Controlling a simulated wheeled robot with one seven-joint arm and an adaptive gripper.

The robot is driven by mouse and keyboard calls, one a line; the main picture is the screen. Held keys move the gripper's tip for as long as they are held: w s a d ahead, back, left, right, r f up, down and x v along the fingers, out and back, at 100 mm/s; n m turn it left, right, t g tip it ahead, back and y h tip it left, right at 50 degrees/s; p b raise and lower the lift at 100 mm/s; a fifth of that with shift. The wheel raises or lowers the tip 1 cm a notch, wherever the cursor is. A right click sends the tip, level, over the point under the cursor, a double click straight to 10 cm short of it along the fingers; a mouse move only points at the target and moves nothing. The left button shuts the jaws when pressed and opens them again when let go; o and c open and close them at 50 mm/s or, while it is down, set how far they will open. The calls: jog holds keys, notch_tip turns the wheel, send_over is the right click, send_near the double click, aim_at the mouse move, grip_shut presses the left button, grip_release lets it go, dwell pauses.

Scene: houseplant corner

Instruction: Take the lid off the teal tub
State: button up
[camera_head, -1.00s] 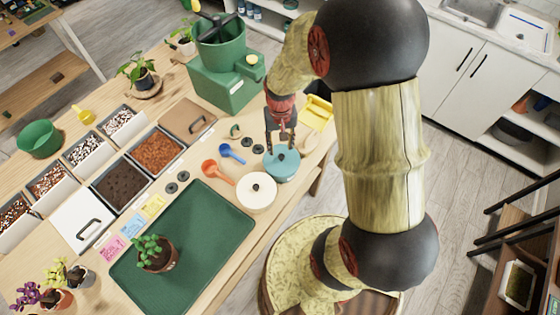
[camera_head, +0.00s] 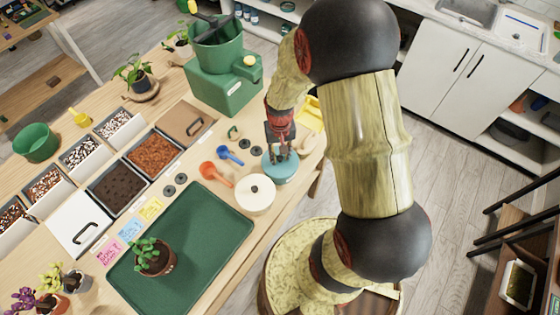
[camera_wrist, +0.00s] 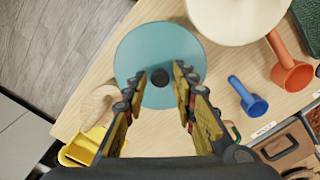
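The teal tub (camera_head: 281,174) stands near the table's right edge with its round lid (camera_wrist: 158,48) on top. A dark knob (camera_wrist: 159,77) sits in the middle of the lid. My gripper (camera_head: 281,152) is directly over the lid, pointing down. In the wrist view my gripper (camera_wrist: 163,80) is open, with one finger on each side of the knob. I cannot tell whether the fingertips touch the lid.
A white lidded tub (camera_head: 255,194) stands close beside the teal one. An orange scoop (camera_head: 215,173), a blue scoop (camera_head: 230,155) and a yellow scoop (camera_wrist: 82,148) lie nearby. A green machine (camera_head: 225,80) stands behind. The green mat (camera_head: 215,225) has bare space.

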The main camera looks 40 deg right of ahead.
jog(key=c, duration=0.6)
grip_shut()
